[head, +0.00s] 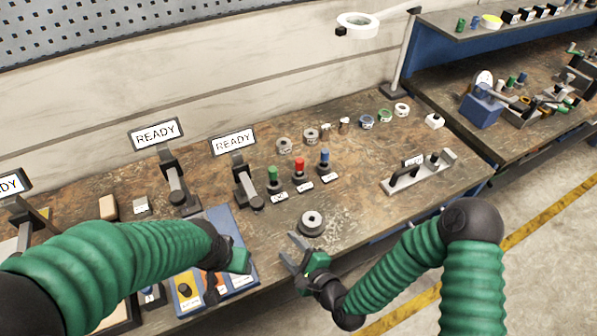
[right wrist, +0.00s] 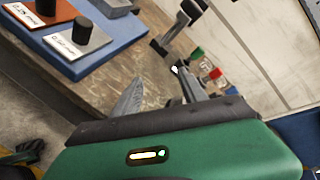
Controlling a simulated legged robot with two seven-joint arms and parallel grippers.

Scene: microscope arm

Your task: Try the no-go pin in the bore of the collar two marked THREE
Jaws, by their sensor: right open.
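Pins with a green (head: 273,177), a red (head: 299,168) and a blue (head: 324,157) top stand in a row on the bench behind white labels; I cannot read which is the no-go pin. Several ring-shaped collars, including a grey one (head: 284,145) and another grey one (head: 310,135), stand in a row behind them; their marks are too small to read. A round grey piece with a central hole (head: 312,219) sits near the front edge. My right gripper (head: 287,245) is open and empty just front-left of it. My left gripper (head: 238,262) is over the blue board, its fingers unclear.
A blue board (head: 222,217) with coloured cards and black knobs lies at front left. A grey rack (head: 447,159) stands to the right. Bare bench lies between the round piece and the rack.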

